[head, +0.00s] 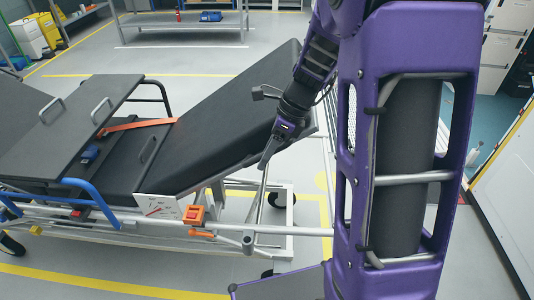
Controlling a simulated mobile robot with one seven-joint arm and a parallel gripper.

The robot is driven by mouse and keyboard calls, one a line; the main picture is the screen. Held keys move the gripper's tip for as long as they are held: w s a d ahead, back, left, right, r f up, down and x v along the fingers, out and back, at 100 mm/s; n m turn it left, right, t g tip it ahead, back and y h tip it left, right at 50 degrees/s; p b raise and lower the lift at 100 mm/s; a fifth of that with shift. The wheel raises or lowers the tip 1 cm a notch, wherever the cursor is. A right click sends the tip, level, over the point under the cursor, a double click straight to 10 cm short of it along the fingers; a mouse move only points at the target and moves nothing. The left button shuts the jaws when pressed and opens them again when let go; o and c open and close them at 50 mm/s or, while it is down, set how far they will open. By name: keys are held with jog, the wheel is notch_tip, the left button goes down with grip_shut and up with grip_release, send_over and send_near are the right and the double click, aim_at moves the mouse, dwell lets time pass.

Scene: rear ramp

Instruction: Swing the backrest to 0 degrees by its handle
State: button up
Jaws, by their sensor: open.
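The stretcher's black padded backrest (235,125) is tilted up, rising from its hinge near the middle of the stretcher to its high end at the upper right. My gripper (268,152) is open and points down at the near side of the backrest, close to its edge. A thin grey bar (259,190) runs down below the gripper toward the side rail; I cannot tell whether it is the backrest's handle or whether the fingers touch it. My arm covers part of the backrest's right side, and no handle is clearly visible.
The stretcher's side rail (290,230) carries an orange-red latch (193,215). A dark panel with grey handles (80,112) and an orange strap (135,126) lie on the stretcher. A bench (185,22) stands behind, and a white panel (510,175) at right.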

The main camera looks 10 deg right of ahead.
grip_shut()
dwell(1.4)
